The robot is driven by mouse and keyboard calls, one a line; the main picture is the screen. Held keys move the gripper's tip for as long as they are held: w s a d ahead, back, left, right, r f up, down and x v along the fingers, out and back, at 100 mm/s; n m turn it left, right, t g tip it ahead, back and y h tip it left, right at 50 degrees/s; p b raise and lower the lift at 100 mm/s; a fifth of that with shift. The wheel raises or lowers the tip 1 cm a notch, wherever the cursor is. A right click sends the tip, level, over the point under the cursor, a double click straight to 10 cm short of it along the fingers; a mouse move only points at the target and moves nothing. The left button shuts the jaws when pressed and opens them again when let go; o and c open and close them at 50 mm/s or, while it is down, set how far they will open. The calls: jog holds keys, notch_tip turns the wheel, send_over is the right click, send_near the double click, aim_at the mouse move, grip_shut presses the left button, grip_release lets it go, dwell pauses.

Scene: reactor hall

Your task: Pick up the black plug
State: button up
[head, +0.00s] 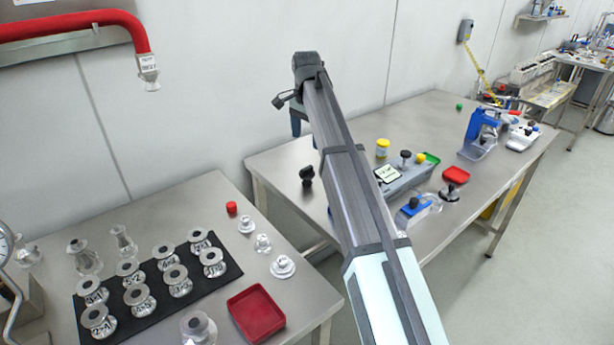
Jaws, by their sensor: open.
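A small black plug-like piece (306,175) with a rounded top stands on the left part of the far metal table, just left of my arm. I cannot tell for sure that it is the black plug, as other black-topped pieces stand on the same table. My gripper (281,101) shows small and dark at the far end of my raised arm, above and beyond the table's left end. It is open, with nothing seen between its fingers. It is apart from the black piece.
The near table holds a black mat (150,318) with several metal flanges and a red bin (256,313). My arm hides part of the far table.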

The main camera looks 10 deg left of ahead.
send_over(307, 168)
notch_tip(307, 168, down, 7)
jog(key=shift+s+r, duration=0.1)
jog(key=shift+w+f, duration=0.2)
jog(key=shift+f, duration=2.7)
jog(key=shift+c, duration=0.4)
jog(key=c, duration=1.1)
